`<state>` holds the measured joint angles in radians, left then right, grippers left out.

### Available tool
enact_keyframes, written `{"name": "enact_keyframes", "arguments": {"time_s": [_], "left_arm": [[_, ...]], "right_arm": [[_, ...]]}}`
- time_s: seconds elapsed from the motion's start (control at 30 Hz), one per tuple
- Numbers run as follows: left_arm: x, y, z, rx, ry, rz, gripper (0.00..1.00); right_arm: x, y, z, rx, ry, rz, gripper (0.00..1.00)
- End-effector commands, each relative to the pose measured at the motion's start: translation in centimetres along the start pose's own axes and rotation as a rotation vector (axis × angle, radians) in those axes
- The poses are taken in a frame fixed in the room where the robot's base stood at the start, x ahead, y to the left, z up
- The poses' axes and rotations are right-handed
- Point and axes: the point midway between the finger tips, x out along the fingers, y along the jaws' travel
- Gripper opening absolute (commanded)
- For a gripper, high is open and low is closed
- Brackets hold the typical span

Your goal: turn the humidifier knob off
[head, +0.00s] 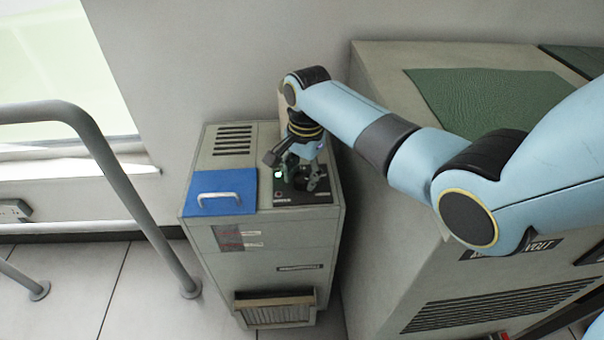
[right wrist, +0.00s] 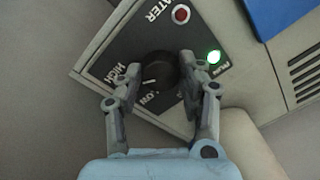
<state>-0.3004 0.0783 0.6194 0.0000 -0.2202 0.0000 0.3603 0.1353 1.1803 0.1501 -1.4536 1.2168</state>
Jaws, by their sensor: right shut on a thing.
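The humidifier (head: 265,235) is a grey cabinet standing on the floor, with a dark control panel on its top right. The black knob (right wrist: 157,70) sits on that panel, and its white pointer line is directed toward the LOW and HIGH lettering side. My right gripper (right wrist: 157,76) is shut on the knob, one finger on each side. In the head view my right gripper (head: 299,178) is over the panel and hides most of the knob. A green lamp (right wrist: 214,57) is lit beside the knob. A red lamp (right wrist: 181,14) is on the panel. My left gripper is out of view.
A blue lid with a white handle (head: 219,192) is on the humidifier's top left. A large grey cabinet (head: 375,75) with a green mat (head: 490,95) stands close on the right. A grey railing (head: 130,185) is at the left.

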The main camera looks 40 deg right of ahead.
Motion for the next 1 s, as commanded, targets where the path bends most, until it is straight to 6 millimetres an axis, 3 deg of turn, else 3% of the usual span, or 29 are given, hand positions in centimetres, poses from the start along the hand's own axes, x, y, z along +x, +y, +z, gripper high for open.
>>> {"name": "enact_keyframes", "arguments": {"time_s": [0.47,1.0], "left_arm": [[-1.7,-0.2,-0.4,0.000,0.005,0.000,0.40],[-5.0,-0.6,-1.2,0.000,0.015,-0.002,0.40]], "right_arm": [[-0.3,0.0,-0.1,-0.137,-0.009,0.002,0.06],[-0.2,0.0,-0.1,-0.628,-0.041,0.001,0.06]]}}
